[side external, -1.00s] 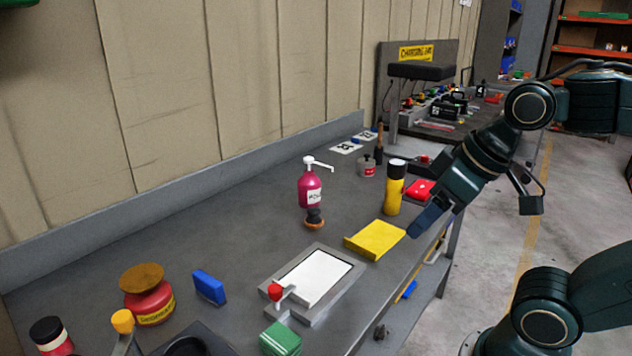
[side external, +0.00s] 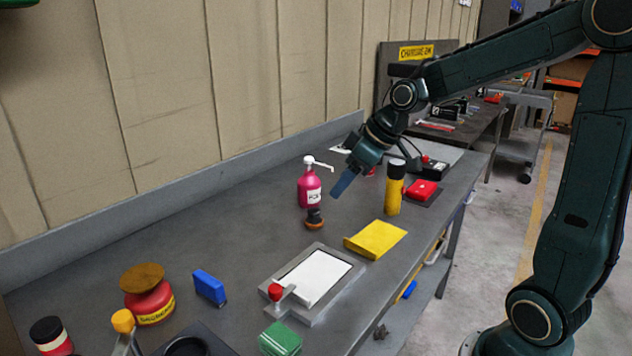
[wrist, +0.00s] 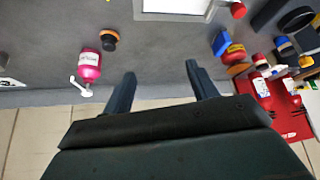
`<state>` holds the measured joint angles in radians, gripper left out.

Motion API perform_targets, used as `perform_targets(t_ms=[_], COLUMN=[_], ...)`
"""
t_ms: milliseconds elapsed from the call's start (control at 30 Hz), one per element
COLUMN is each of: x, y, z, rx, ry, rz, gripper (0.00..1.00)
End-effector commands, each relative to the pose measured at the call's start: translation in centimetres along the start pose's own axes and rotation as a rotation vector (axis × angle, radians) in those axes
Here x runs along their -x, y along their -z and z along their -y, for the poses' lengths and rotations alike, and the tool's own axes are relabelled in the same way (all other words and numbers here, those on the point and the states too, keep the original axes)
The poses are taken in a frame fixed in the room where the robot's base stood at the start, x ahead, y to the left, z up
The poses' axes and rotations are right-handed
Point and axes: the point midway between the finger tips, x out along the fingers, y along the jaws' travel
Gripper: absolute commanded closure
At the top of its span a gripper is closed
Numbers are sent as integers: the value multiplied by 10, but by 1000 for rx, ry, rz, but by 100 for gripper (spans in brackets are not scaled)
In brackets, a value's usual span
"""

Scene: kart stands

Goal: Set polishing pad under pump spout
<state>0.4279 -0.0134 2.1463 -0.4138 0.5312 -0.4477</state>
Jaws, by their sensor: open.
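The pink pump bottle (side external: 310,190) stands upright on the bench, its white spout (side external: 322,164) pointing right in the side view. It also shows in the wrist view (wrist: 89,66). The polishing pad (side external: 315,219), small and round with a dark knob and an orange base, sits on the bench just in front of the bottle, off to the side of the spout. It shows in the wrist view (wrist: 109,40) too. My gripper (side external: 342,186) is open and empty above the bench, right of the bottle. In the wrist view its fingers (wrist: 160,72) are spread with nothing between them.
A yellow black-capped can (side external: 394,190) stands right of my gripper. A blue block (side external: 209,286) and a red jar (side external: 148,296) are at left. Bench left of the bottle is clear.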

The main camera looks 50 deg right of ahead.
Motion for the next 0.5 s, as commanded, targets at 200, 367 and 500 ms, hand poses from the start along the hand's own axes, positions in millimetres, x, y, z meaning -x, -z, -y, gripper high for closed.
perform_targets(t_ms=[200,367,500], x=[-36,-61,-83], y=[5,3,-4], z=[-47,-82,-112], rx=[24,38,46], ry=[33,51,61], rz=[-48,-95,-142], gripper=[41,41,41])
